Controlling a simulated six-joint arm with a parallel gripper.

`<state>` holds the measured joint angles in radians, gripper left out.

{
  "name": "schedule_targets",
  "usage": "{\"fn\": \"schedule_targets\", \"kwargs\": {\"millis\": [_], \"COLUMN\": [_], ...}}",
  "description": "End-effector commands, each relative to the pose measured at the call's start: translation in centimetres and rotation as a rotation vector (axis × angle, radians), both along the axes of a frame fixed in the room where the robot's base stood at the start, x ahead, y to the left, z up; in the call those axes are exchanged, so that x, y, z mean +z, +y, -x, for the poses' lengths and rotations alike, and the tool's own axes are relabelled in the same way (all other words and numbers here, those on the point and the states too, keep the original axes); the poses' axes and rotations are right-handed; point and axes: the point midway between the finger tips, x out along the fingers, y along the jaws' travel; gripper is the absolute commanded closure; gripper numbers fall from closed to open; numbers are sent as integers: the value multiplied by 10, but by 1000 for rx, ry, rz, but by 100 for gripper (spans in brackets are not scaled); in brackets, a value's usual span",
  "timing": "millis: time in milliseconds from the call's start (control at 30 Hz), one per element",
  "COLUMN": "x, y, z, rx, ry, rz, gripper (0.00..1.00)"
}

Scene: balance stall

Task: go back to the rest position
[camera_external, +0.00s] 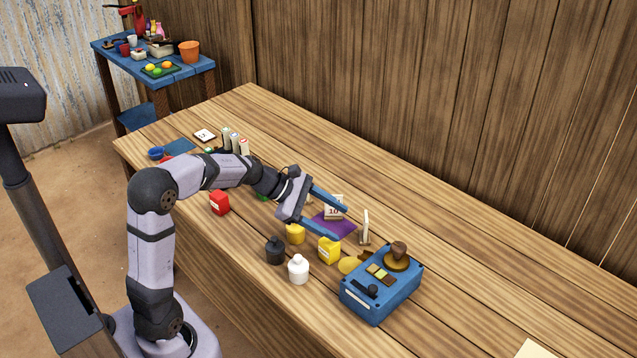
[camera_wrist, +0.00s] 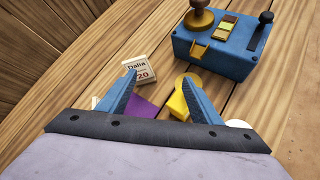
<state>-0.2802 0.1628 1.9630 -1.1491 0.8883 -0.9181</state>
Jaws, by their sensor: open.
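My gripper (camera_external: 338,219) is open, with its two blue fingers spread above the table (camera_external: 470,250) and nothing seen between them. In the wrist view the gripper (camera_wrist: 162,92) also shows its fingers apart. A purple mat (camera_external: 328,226) lies below the fingers, partly hidden by them. A card marked 10 (camera_external: 334,207) stands by the mat. A yellow container (camera_external: 329,250) stands just in front of the lower finger, and another yellow one (camera_external: 296,234) is beside the gripper.
A blue balance box (camera_external: 381,290) with a brown knob stands to the right. A white bottle (camera_external: 298,269), a black bottle (camera_external: 275,250) and a red container (camera_external: 219,203) stand at the front. A card reading Dalia 20 (camera_wrist: 139,72) is near the fingers. The table's right part is mostly clear.

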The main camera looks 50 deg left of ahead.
Motion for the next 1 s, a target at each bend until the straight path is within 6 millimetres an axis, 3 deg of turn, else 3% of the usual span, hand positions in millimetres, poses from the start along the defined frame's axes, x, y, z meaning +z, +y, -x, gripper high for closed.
{"fn": "schedule_targets", "kwargs": {"millis": [33, 300, 367, 500, 700, 833, 1000], "x": [20, 52, 51, 31, 22, 20, 18], "y": [-3, -2, -1, 7, 30, 41, 46], "z": [9, 64, 88, 160, 232, 255, 264], "rx": [-53, -433, -584, -1012, -1507, -1686, -1763], "ry": [-17, -138, -154, -166, -191, -204, -211], "rz": [-77, -542, -656, -861, -1007, -1038, -1050], "gripper": [41, 41, 41, 41, 41, 41, 41]}}
